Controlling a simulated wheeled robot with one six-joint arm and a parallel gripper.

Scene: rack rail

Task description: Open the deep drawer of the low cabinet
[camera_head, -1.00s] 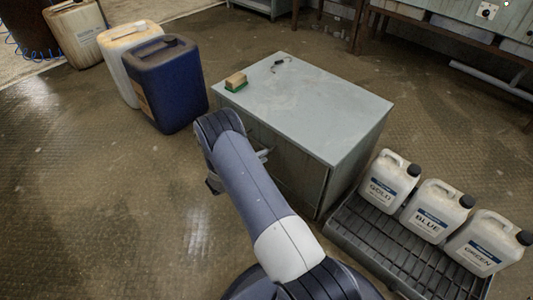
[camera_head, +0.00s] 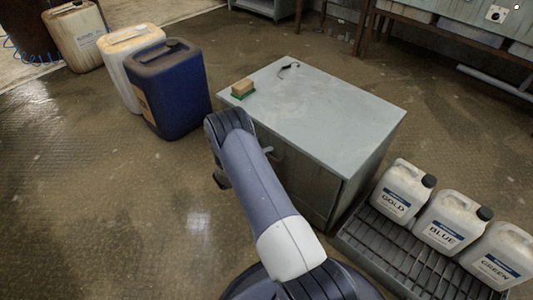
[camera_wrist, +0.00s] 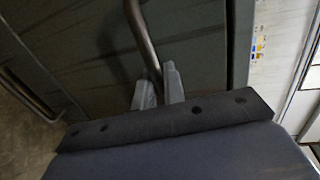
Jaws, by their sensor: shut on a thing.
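The low cabinet (camera_head: 330,110) is a grey-green box with a pale top, right of my arm in the head view. My arm hides part of its front. In the wrist view, a grey drawer or door front (camera_wrist: 195,50) fills the middle. A round metal bar handle (camera_wrist: 144,38) runs down it between my fingers. My gripper (camera_wrist: 158,88) is shut on this bar handle. A second bar handle (camera_wrist: 28,95) shows at the left of the wrist view. I cannot tell which front is the deep drawer, or whether a gap is open.
A sponge (camera_head: 243,88) and a small dark item (camera_head: 288,67) lie on the cabinet top. A blue canister (camera_head: 170,90) stands left of the cabinet. Labelled jugs (camera_head: 403,190) stand on a black grated tray (camera_head: 385,240) at right. The floor at left front is clear.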

